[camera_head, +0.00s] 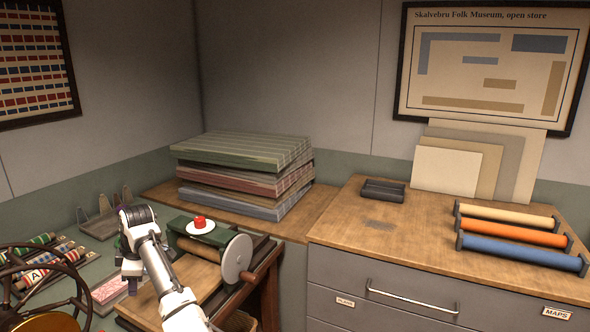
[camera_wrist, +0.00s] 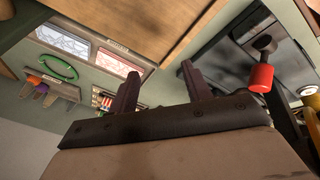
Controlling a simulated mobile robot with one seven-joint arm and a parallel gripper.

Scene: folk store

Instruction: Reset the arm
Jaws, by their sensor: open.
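My white and dark arm reaches up from the bottom of the head view. My gripper (camera_head: 132,280) is at its far end, left of a green machine. In the wrist view my gripper (camera_wrist: 158,88) shows two dark fingers spread apart with nothing between them. The green machine (camera_head: 187,231) has a round grey disc (camera_head: 237,257) on its side.
Striped folded textiles (camera_head: 245,152) are stacked behind the machine. Drawers (camera_head: 385,290) on the right carry colored rolls (camera_head: 510,233), a dark tray (camera_head: 383,190) and leaning boards (camera_head: 450,168). A spoked wheel (camera_head: 48,268) and striped spools (camera_head: 38,276) lie at left. The drawer top's front middle is clear.

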